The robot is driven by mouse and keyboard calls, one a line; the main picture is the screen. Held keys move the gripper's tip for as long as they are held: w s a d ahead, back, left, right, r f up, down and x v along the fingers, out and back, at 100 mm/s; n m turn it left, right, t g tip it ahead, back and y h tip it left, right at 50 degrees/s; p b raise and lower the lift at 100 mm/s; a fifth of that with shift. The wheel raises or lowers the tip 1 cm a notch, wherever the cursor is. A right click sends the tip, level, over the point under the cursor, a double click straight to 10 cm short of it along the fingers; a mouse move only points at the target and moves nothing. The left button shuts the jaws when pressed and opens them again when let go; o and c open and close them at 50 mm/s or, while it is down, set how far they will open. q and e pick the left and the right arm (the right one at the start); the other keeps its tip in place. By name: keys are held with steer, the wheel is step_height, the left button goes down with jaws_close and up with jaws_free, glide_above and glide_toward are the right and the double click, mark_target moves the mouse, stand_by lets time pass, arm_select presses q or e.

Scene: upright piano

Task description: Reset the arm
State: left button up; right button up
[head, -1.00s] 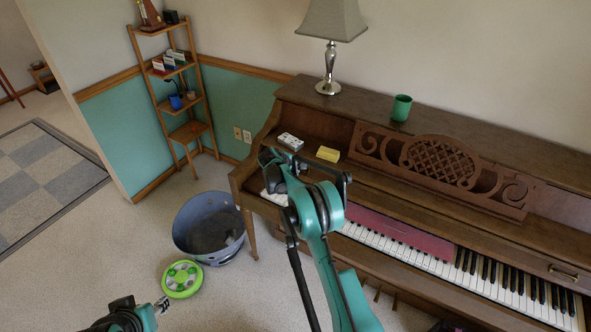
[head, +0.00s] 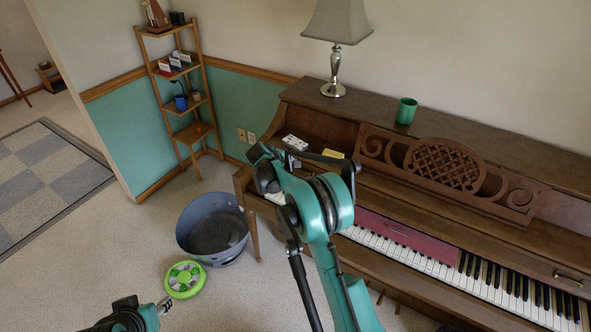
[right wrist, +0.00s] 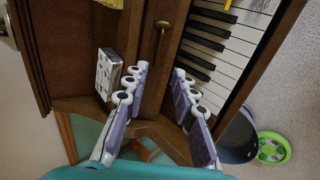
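My right arm, teal and black, reaches up the middle of the head view over the left end of the piano keyboard, its wrist bent to the left. Its fingers are hidden there. My left gripper (head: 165,305) is at the bottom left of the head view, small and low over the carpet. Whether its fingers are open is too small to tell.
The piano (head: 450,215) fills the right side, with a lamp (head: 335,50), green cup (head: 406,111), white dotted box (head: 295,142) and yellow block (head: 333,154) on it. A grey-blue tub (head: 212,228) and green disc (head: 185,279) are on the carpet. A wooden shelf (head: 180,100) stands behind.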

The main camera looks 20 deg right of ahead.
steer(key=shift+v, duration=1.05)
steer(key=s+a+r+m+y, duration=0.2)
steer(key=s+r, duration=0.5)
steer(key=s, duration=0.3)
steer(key=s+a+r+m+y, duration=0.1)
steer(key=s+a+r+y, duration=0.1)
steer(key=s+r, duration=0.65)
steer(key=s+a+f+m+t+y, duration=0.1)
steer(key=s+a+f+m, duration=0.1)
steer(key=s, duration=1)
steer(key=s+a+f+m+y, duration=0.2)
steer(key=s+a+f, duration=0.1)
steer(key=s, duration=0.9)
steer(key=shift+s+a+m+t, duration=0.3)
steer(key=shift+a+t, duration=0.1)
steer(key=shift+a, duration=0.1)
